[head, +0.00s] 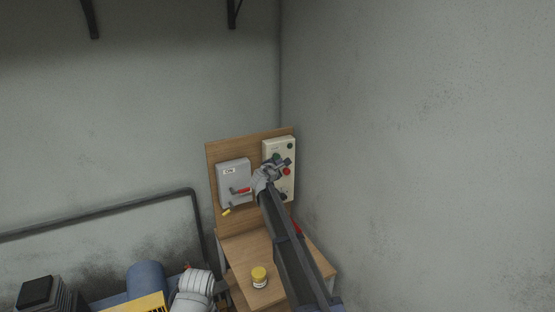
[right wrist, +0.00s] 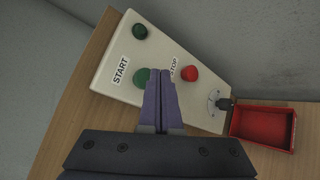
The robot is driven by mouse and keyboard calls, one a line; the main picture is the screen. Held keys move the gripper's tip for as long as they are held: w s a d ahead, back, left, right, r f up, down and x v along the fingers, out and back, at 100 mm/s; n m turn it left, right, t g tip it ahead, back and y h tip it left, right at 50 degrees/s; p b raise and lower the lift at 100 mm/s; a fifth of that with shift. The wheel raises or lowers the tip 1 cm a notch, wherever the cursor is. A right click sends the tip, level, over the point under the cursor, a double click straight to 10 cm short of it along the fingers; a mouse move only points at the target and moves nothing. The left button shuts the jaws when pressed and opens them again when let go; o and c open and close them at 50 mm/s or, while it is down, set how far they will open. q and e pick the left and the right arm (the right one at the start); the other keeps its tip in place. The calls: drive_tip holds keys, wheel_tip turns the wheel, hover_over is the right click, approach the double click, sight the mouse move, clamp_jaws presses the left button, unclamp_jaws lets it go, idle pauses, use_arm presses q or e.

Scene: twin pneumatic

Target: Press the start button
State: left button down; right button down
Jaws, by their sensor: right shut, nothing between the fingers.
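The cream control box (head: 282,185) is on a wooden board in the corner. In the right wrist view, its green button (right wrist: 141,77) sits beside the START label (right wrist: 121,70). A red button (right wrist: 189,74) is by the STOP label (right wrist: 173,69). My right gripper (right wrist: 160,72) is shut and empty, its fingertips at the right side of the green button and covering part of it. I cannot tell whether they touch it. In the head view my right gripper (head: 284,163) is in front of the box, between the green button and the red button (head: 286,171). My left gripper is not in view.
A dark green round part (right wrist: 140,31) is at the box's end. A grey switch box (head: 234,174) with a red handle is left of the control box. A red tray (right wrist: 262,127) is beside the box in the right wrist view. A yellow-lidded jar (head: 259,274) stands below.

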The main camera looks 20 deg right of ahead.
drive_tip(key=shift+w, duration=0.15)
idle(0.5)
drive_tip(key=shift+w+a, duration=0.1)
drive_tip(key=shift+w, duration=0.15)
drive_tip(key=shift+w+a, duration=0.1)
drive_tip(key=shift+w, duration=0.4)
idle(1.0)
drive_tip(key=shift+s, duration=0.1)
drive_tip(key=shift+s+d, duration=0.2)
drive_tip(key=shift+s, duration=0.6)
drive_tip(key=shift+s, duration=0.1)
drive_tip(key=s, duration=0.2)
drive_tip(key=s+d, duration=0.1)
drive_tip(key=s, duration=0.1)
drive_tip(key=shift+s, duration=0.35)
